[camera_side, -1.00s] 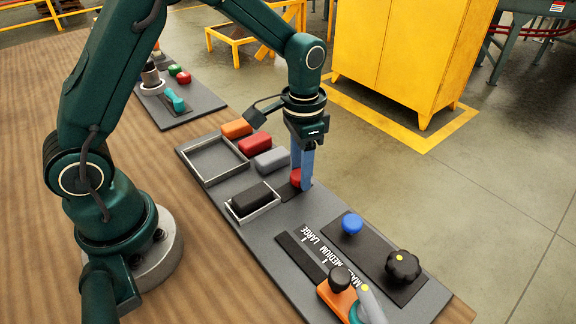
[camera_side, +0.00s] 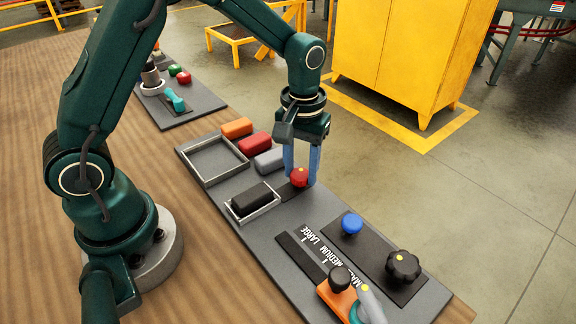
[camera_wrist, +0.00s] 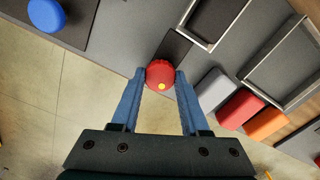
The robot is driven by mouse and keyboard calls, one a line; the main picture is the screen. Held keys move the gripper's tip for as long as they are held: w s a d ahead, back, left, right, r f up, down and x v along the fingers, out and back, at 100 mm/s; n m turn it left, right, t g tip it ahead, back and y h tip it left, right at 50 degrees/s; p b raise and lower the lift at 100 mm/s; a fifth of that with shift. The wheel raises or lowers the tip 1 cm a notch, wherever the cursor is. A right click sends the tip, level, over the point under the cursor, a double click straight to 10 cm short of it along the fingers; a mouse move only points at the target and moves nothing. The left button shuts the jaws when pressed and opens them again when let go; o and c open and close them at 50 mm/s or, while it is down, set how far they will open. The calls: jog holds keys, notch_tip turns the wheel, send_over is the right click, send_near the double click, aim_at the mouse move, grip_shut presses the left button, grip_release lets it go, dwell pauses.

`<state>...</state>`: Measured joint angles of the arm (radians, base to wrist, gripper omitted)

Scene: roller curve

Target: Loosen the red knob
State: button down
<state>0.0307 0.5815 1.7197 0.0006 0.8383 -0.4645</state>
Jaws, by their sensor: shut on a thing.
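The red knob (camera_side: 299,177) sits on a dark plate on the grey board, and a yellow dot shows on its top. In the wrist view the red knob (camera_wrist: 160,74) lies between the two blue fingertips. My gripper (camera_side: 301,172) points down over it, with one finger on each side. In the wrist view my gripper (camera_wrist: 160,77) is shut on the knob, and the yellow dot faces the gripper body.
A blue knob (camera_side: 352,223) and a black lobed knob (camera_side: 403,266) stand to the right. Orange (camera_side: 237,128), red (camera_side: 255,143) and grey (camera_side: 269,160) blocks line the board's far edge. A black block (camera_side: 250,199) lies in a small tray, beside an empty tray (camera_side: 186,153).

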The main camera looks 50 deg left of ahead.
aim_at(300, 174)
jog(key=shift+s+f, duration=0.1)
jog(key=shift+s, duration=0.05)
dwell(0.4)
jog(key=shift+c, duration=2)
grip_release()
jog(key=shift+r, duration=2.6)
